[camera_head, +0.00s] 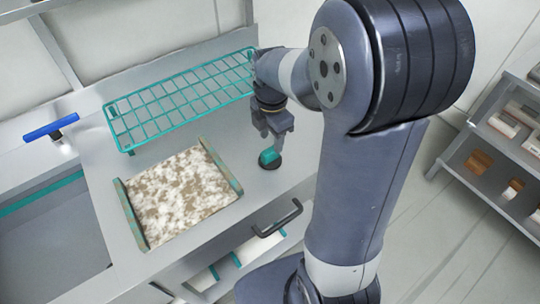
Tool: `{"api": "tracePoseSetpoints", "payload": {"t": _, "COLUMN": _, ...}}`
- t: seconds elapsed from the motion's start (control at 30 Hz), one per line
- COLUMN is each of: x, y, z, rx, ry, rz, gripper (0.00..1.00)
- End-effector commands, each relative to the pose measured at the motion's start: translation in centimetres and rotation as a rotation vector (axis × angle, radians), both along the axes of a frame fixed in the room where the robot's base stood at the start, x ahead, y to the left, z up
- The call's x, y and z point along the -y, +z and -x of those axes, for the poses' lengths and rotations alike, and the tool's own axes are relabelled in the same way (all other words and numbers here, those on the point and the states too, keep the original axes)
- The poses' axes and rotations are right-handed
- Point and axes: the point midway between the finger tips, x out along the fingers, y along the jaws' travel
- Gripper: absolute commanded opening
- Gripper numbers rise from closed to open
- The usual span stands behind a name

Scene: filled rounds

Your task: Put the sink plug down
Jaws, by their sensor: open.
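The sink plug (268,162) is a dark round disc with a teal block-like top. It rests on the grey counter (275,195), right of the mottled board and near the counter's front edge. My gripper (272,139) is open and points down just above the plug. Its fingertips are close to the teal top; I cannot tell whether they touch it.
A teal wire rack (180,100) stands at the back of the counter. A mottled brown-and-white board (178,195) with greenish side rails lies left of the plug. A drawer handle (278,220) juts out below the counter edge.

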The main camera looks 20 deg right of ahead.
Motion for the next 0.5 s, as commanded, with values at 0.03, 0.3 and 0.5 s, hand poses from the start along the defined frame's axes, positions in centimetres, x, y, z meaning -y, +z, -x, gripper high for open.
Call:
{"api": "tracePoseSetpoints", "payload": {"t": 0.03, "x": -0.1, "y": -0.4, "z": 0.1, "rx": -0.004, "ry": 0.001, "rz": 0.0, "gripper": 0.45}}
{"api": "tracePoseSetpoints", "payload": {"t": 0.3, "x": -0.4, "y": -4.2, "z": 0.5, "rx": -0.005, "ry": -0.001, "rz": 0.001, "gripper": 0.45}}
{"api": "tracePoseSetpoints", "payload": {"t": 0.5, "x": -0.4, "y": -5.1, "z": 0.5, "rx": 0.0, "ry": -0.001, "rz": 0.0, "gripper": 0.45}}
